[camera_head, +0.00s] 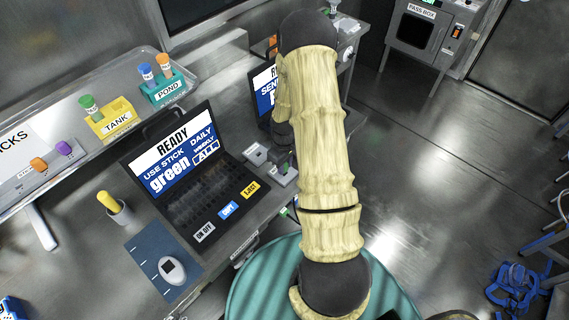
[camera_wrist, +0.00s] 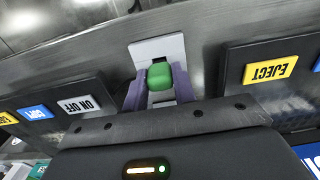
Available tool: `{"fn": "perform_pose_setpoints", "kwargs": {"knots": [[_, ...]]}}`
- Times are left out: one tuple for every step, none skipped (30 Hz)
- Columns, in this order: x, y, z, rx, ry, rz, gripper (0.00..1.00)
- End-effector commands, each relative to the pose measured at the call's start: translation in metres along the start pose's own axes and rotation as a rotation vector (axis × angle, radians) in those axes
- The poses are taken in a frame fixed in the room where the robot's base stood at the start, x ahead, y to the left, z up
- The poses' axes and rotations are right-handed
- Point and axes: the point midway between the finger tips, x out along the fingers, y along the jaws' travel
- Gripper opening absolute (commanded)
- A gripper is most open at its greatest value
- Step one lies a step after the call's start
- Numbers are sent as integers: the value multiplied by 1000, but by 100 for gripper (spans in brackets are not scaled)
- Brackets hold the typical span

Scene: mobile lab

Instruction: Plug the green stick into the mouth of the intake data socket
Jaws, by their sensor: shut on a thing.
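The green stick (camera_wrist: 160,76) is between the two purple-grey fingers of my gripper (camera_wrist: 159,92) in the wrist view, and the gripper is shut on it. A pale grey socket block (camera_wrist: 158,47) lies directly behind the stick. The stick's far end is hidden, so I cannot tell whether it is inside the socket mouth. In the head view, small grey socket blocks (camera_head: 257,154) stand right of the near laptop, and a bit of green (camera_head: 284,168) shows beside my arm. My arm hides most of the gripper there.
The near laptop (camera_head: 180,160) reads "READY, USE STICK green". Its EJECT button (camera_wrist: 269,68) is right of my gripper, and an ON OFF button (camera_wrist: 78,105) is left. A second laptop (camera_head: 264,88) is partly hidden. TANK (camera_head: 112,119) and POND (camera_head: 166,91) holders stand behind.

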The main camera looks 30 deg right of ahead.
Motion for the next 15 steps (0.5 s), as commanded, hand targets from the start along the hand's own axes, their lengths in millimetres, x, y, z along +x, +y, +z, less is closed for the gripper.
{"fn": "perform_pose_setpoints", "kwargs": {"knots": [[2,0,0,0,0,0,5],[2,0,0,0,0,0,5],[3,0,0,0,0,0,5],[4,0,0,0,0,0,5],[4,0,0,0,0,0,5],[5,0,0,0,0,0,5],[6,0,0,0,0,0,5],[6,0,0,0,0,0,5],[7,0,0,0,0,0,5],[8,0,0,0,0,0,5],[8,0,0,0,0,0,5],[9,0,0,0,0,0,5],[10,0,0,0,0,0,5],[10,0,0,0,0,0,5],[11,0,0,0,0,0,5]]}}
